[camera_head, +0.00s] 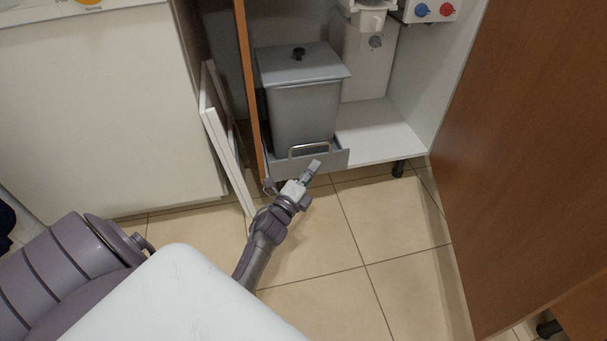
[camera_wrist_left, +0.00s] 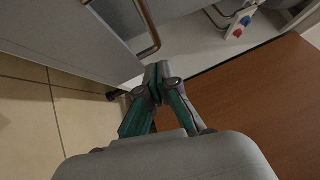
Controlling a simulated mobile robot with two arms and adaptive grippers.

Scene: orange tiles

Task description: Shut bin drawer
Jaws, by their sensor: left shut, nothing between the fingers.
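The bin drawer (camera_head: 333,160) is a low grey tray front with a metal loop handle (camera_head: 309,150), at the bottom of an open cabinet in the head view. A grey lidded bin (camera_head: 303,108) stands upright in it. My left gripper (camera_head: 314,168) is shut and empty, just in front of the drawer front and below the handle; I cannot tell whether it touches. In the left wrist view the shut fingers (camera_wrist_left: 157,72) show close to the handle (camera_wrist_left: 149,30), which is not between them. My right gripper is not in view.
An open brown cabinet door (camera_head: 510,150) stands at the right. A white panel (camera_head: 228,155) leans out at the left, next to a white cabinet front (camera_head: 100,115). White shelf space (camera_head: 378,135) right of the bin is bare. The tiled floor (camera_head: 345,240) in front is clear.

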